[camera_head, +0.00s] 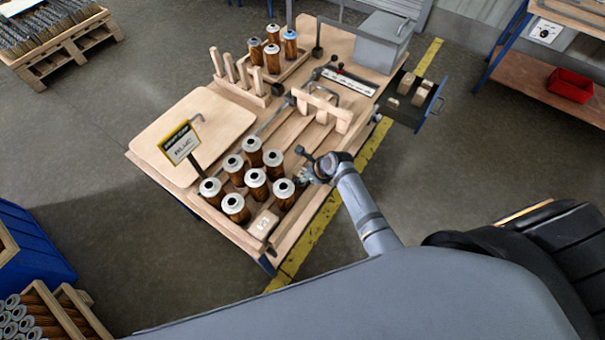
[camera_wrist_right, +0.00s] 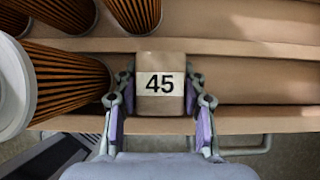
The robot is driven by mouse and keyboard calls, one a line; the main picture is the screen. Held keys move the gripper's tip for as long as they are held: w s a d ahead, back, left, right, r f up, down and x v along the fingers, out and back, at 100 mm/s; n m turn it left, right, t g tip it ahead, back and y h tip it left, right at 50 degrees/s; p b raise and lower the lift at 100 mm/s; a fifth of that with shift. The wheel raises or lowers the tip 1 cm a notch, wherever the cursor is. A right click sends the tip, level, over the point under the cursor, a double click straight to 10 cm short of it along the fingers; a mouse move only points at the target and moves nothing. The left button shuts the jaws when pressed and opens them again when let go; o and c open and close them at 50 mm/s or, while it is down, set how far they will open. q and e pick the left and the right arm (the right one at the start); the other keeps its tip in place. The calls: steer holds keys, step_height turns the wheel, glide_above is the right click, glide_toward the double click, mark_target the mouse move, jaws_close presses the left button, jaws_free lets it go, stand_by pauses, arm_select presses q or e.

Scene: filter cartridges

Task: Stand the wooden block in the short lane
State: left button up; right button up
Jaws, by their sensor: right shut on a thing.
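My right gripper (camera_head: 312,172) is over the near edge of the tray. In the right wrist view, its two fingers (camera_wrist_right: 160,112) are shut on a wooden block (camera_wrist_right: 160,82) with a white label reading 45. The block is upright between the fingers, in front of a wooden rail; I cannot tell whether it touches the tray floor. In the head view the gripper mostly hides this block. The wooden tray (camera_head: 325,150) has long lanes parted by rails; which is the short lane is not clear. Another labelled wooden block (camera_head: 263,223) is at its front end. My left gripper is not in view.
Several filter cartridges (camera_head: 256,182) stand left of the gripper, close by. A wooden bridge (camera_head: 322,106) spans the lanes. A sign (camera_head: 180,143), a peg rack (camera_head: 240,75) and a dark drawer with wooden pieces (camera_head: 405,108) are around. Lane stretches beyond the cartridges look empty.

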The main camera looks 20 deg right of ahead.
steer(key=shift+f, duration=0.3)
steer(key=o, duration=1.3)
steer(key=v, duration=1.2)
